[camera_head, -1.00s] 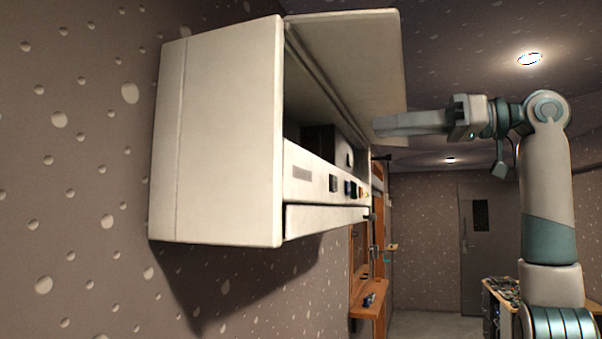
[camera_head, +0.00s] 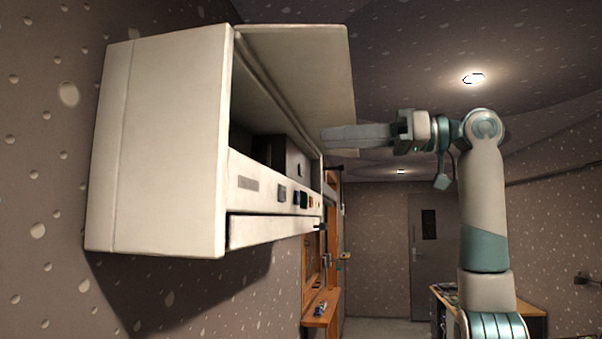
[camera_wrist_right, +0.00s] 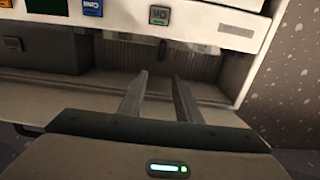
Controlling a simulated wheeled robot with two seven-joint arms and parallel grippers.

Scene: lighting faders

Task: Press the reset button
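A white wall-mounted cabinet (camera_head: 165,140) with a raised lid (camera_head: 300,75) fills the left of the head view. Its front panel has a row of small controls: a dark one (camera_head: 282,194), a blue one (camera_head: 296,197), a green one and an orange one (camera_head: 311,202). The wrist view shows the dark button (camera_wrist_right: 158,15) and the blue button (camera_wrist_right: 91,8); I cannot tell which is reset. My right gripper (camera_head: 324,138) is raised at the cabinet's front, above the panel. Its fingers (camera_wrist_right: 160,82) are apart and empty, clear of the buttons. My left gripper is out of view.
The raised lid is close to my right gripper. A drawer-like ledge (camera_head: 270,230) lies below the panel. A wooden shelf (camera_head: 322,308) is on the wall beyond, and a grey door (camera_head: 422,250) is at the back. The middle of the room looks open.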

